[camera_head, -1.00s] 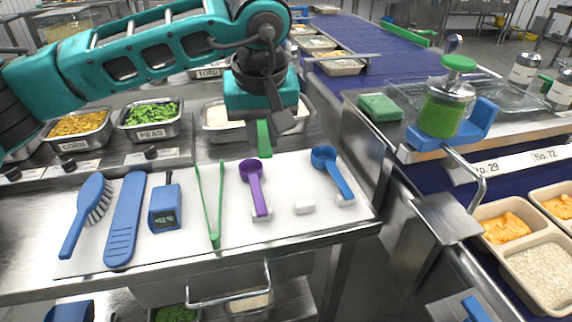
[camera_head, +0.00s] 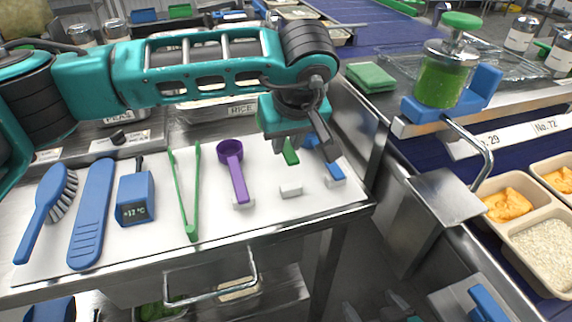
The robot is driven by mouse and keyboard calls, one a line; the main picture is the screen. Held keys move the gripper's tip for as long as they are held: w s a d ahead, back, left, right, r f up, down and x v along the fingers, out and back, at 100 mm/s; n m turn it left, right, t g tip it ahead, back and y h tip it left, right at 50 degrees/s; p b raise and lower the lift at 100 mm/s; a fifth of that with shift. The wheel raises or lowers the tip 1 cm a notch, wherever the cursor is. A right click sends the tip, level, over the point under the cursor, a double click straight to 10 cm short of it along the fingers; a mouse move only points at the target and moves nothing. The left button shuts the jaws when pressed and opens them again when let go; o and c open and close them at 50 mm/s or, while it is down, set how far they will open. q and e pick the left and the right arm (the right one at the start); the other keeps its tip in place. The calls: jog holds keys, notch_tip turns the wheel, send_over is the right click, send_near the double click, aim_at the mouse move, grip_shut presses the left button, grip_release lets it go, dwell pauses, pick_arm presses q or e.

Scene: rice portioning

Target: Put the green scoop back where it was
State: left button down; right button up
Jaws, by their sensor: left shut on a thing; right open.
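My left gripper (camera_head: 303,143) comes in from the left and is shut on the green scoop (camera_head: 290,153). Only a short green part of the scoop shows below the jaws; the rest is hidden. The gripper is over the back right of the white mat (camera_head: 265,213). An empty white holder block (camera_head: 291,190) lies just in front of it. The purple scoop (camera_head: 238,176) rests in its holder to the left. The blue scoop (camera_head: 334,170) is to the right, partly covered by my gripper. My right gripper is not in view.
Green tongs (camera_head: 184,195), a blue thermometer (camera_head: 135,197), a blue spatula (camera_head: 92,215) and a blue brush (camera_head: 45,205) lie left on the mat. A green sponge (camera_head: 370,77) and a green-topped dispenser (camera_head: 440,80) stand right. Food trays (camera_head: 505,228) are at the lower right.

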pick_arm(q)
jog(key=shift+f, duration=3.05)
pick_arm(e)
jog(key=shift+w+r, duration=0.1)
jog(key=shift+w, duration=0.05)
pick_arm(q)
jog(key=shift+f, duration=0.1)
jog(key=shift+f+b, duration=0.15)
jog(key=shift+b, duration=0.25)
jog(key=c, duration=1)
grip_release()
pick_arm(e)
jog(key=shift+w+a, duration=0.1)
pick_arm(q)
jog(key=shift+r+p, duration=0.3)
jog(key=shift+p, duration=0.1)
jog(key=v, duration=1.2)
pick_arm(e)
jog(key=shift+r, duration=0.1)
